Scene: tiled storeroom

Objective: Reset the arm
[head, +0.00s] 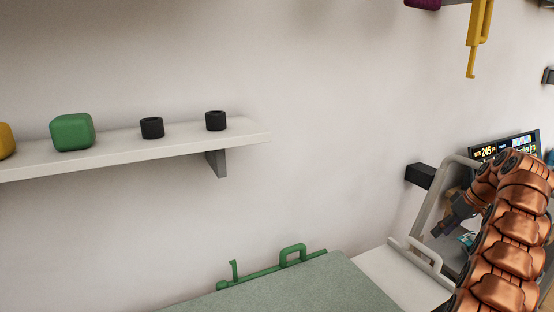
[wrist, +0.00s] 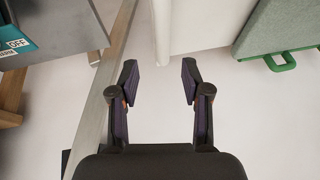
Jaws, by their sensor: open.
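My copper-coloured arm (head: 508,235) rises at the right edge of the head view and bends over to the left at its top. My gripper (head: 447,226) hangs there in front of the pale grey frame, small and partly hard to make out. In the wrist view my gripper (wrist: 160,78) shows both dark fingers spread wide apart. Nothing is between the fingers. A white panel edge (wrist: 175,35) lies beyond the fingertips, and I cannot tell its distance.
A white wall shelf (head: 190,147) holds a green block (head: 72,132), two black cylinders (head: 152,128) and a yellow object (head: 6,141). A green-topped surface (head: 310,288) with green handles stands below. A grey rail (wrist: 113,70) runs left of my gripper. A display (head: 505,146) stands behind my arm.

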